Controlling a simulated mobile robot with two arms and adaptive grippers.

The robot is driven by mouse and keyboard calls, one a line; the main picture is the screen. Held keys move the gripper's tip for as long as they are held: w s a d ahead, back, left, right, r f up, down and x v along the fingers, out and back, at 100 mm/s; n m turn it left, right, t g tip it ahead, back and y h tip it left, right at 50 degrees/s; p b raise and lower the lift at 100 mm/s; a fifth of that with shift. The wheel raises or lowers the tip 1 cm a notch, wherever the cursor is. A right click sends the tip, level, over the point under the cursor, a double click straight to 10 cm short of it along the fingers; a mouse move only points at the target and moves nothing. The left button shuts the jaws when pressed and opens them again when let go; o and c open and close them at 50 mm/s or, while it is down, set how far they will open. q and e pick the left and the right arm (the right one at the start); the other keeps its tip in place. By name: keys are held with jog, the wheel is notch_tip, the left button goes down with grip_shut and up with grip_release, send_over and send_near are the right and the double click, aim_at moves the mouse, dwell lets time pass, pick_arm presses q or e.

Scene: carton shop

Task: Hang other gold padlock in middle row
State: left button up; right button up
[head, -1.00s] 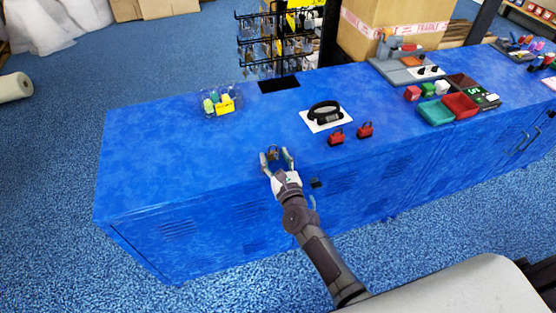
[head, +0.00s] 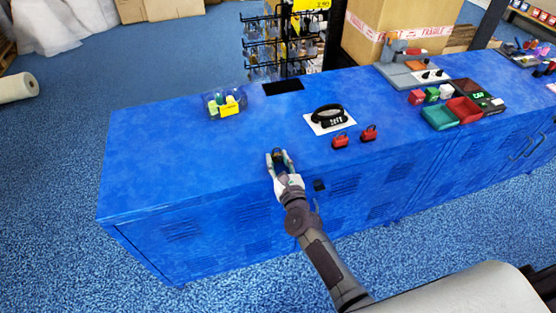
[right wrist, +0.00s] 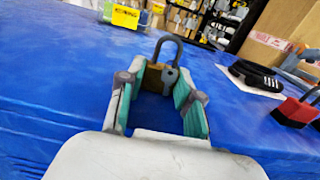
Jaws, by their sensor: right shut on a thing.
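The gold padlock (right wrist: 154,78) with its dark shackle pointing up is between the fingertips of my right gripper (right wrist: 160,88) in the right wrist view. In the head view my right gripper (head: 279,155) is shut on it at the front part of the blue cabinet top. The padlock is small and dark there, partly hidden by the fingers. The black wire rack (head: 282,48) with rows of hooks and hanging goods stands behind the cabinet. My left gripper is not in view.
On the blue cabinet top (head: 160,160) are a clear bin (head: 212,103) with a yellow tag, a black coiled lock (head: 329,119) on a white card and two red padlocks (head: 340,140). Trays and a cardboard box (head: 385,30) are at right. The left of the top is clear.

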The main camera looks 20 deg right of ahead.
jog(key=shift+r, duration=0.25)
jog(key=shift+s+r+p, duration=0.15)
jog(key=shift+r+p, duration=0.65)
jog(key=shift+p, duration=0.1)
jog(key=shift+s, duration=1.5)
jog(key=shift+s+d+p, duration=0.1)
jog(key=shift+s+p, duration=0.35)
jog(key=shift+s, duration=2.35)
